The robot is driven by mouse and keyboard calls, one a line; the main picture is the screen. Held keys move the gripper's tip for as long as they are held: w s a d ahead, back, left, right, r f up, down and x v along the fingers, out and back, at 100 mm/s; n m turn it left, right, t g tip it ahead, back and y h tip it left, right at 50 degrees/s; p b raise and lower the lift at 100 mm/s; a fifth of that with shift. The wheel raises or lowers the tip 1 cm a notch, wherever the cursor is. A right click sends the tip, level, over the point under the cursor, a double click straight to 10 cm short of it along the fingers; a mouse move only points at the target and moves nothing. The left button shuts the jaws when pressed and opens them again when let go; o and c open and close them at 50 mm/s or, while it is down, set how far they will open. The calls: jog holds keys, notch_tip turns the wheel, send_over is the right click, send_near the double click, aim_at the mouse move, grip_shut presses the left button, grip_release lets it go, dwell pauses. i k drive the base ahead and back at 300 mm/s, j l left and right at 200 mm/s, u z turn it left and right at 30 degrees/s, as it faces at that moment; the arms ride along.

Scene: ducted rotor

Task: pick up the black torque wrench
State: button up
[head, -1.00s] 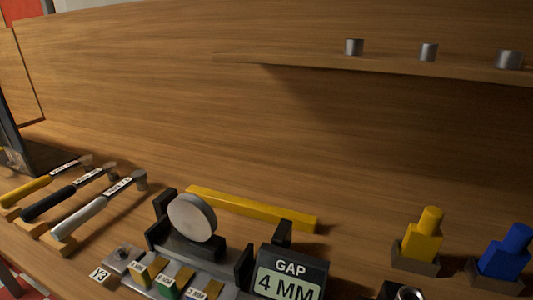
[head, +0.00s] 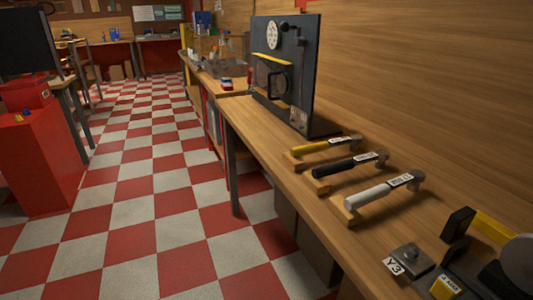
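The black torque wrench (head: 346,165) lies on the wooden workbench in the head view. It has a black grip, a white label and a grey head at its right end, and its handle end rests on a small wooden block. It lies between a yellow-handled wrench (head: 322,147) behind it and a white-handled wrench (head: 380,194) in front of it. My gripper is not in view.
A dark upright panel (head: 312,75) stands on the bench (head: 262,128) beyond the wrenches. A metal fixture with a Y3 tag (head: 393,266) is at the lower right. The checkered floor (head: 150,215) left of the bench is clear. A red cabinet (head: 40,160) stands at far left.

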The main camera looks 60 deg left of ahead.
aim_at(381, 157)
jog(key=u, duration=1.4)
jog(key=i+j+z, duration=0.2)
jog(key=j, duration=0.35)
